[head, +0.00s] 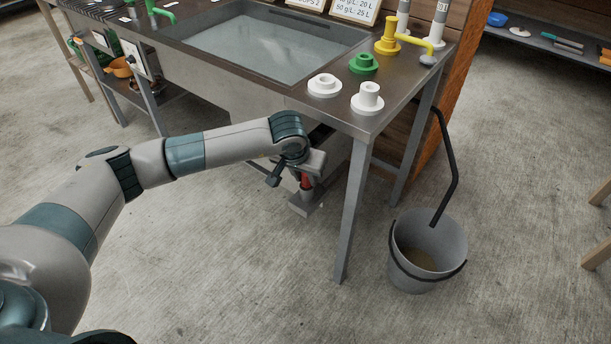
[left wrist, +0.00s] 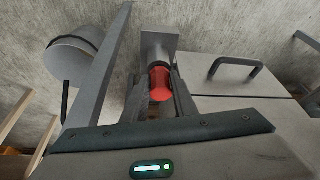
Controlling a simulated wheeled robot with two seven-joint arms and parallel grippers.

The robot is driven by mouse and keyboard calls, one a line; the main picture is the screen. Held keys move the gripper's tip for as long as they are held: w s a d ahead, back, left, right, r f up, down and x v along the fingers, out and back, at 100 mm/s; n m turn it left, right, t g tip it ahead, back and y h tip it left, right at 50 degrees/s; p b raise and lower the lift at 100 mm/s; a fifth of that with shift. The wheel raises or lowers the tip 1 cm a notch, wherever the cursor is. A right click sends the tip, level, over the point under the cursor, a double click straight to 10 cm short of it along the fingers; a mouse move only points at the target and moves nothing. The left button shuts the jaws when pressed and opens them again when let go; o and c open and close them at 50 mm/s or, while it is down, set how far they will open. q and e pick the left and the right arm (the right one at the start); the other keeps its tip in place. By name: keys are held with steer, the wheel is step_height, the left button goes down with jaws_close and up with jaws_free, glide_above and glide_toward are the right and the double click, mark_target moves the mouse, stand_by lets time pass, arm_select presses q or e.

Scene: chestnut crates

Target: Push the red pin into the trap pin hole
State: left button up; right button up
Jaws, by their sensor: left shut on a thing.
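The red pin (head: 306,181) is under the table, at the end of my left arm in the head view. In the left wrist view the red pin (left wrist: 160,84) sits between the fingers of my left gripper (left wrist: 158,98), which is shut on it. My left gripper (head: 304,172) is partly hidden by its own wrist in the head view. A grey block-like fitting (left wrist: 159,45) is just beyond the pin and may be the trap part. I cannot tell whether the pin is in a hole. My right gripper is not in view.
The metal table's front leg (head: 353,210) stands right of my left gripper. A bucket (head: 428,250) with a black hose stands on the floor further right. A grey panel with a black handle (left wrist: 235,64) is beside the gripper. Open floor lies in front.

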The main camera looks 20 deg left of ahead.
arm_select(q)
steer(key=shift+f+b, duration=0.3)
steer(key=shift+f, duration=0.1)
steer(key=o, duration=1.2)
steer(key=shift+r, duration=0.1)
steer(key=p+v, duration=0.1)
steer(key=v, duration=1.6)
steer(key=shift+r, duration=0.2)
